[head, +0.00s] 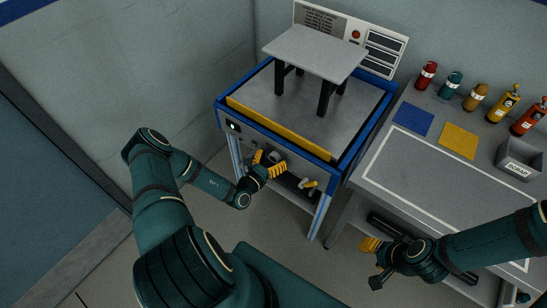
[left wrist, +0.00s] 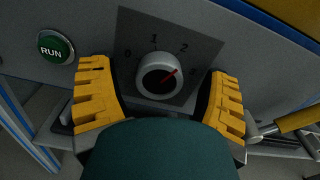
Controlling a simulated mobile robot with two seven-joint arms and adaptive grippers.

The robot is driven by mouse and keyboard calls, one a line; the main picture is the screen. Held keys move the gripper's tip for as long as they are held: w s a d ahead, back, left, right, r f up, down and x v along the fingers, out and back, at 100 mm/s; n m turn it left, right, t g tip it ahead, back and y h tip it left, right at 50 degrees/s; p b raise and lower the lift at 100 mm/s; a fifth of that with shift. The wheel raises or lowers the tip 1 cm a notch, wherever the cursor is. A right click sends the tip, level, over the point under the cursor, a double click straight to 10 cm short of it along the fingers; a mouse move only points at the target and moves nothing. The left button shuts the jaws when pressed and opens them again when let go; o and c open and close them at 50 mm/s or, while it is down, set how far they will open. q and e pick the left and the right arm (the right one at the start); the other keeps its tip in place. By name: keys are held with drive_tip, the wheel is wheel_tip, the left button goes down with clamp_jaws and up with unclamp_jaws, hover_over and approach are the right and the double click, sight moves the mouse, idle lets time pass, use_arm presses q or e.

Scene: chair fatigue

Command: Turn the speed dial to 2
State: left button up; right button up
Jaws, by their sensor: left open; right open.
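The speed dial (left wrist: 157,76) is a round pale knob with a red pointer on a grey plate, on the front panel of the blue-framed test machine (head: 318,152). The numbers 0, 1 and 2 show around it. My right gripper (head: 373,262) is open and empty, low before the workbench.
A green RUN button (left wrist: 56,47) is left of the dial. A yellow-handled lever (head: 311,184) is to its right. A grey stool (head: 316,52) stands on the machine. The workbench (head: 430,185) at right holds several bottles and a SCRAP bin (head: 518,160).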

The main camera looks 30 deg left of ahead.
use_arm(q)
drive_tip(key=s, duration=1.1)
drive_tip(key=shift+s+a, duration=0.2)
drive_tip(key=shift+a, duration=0.25)
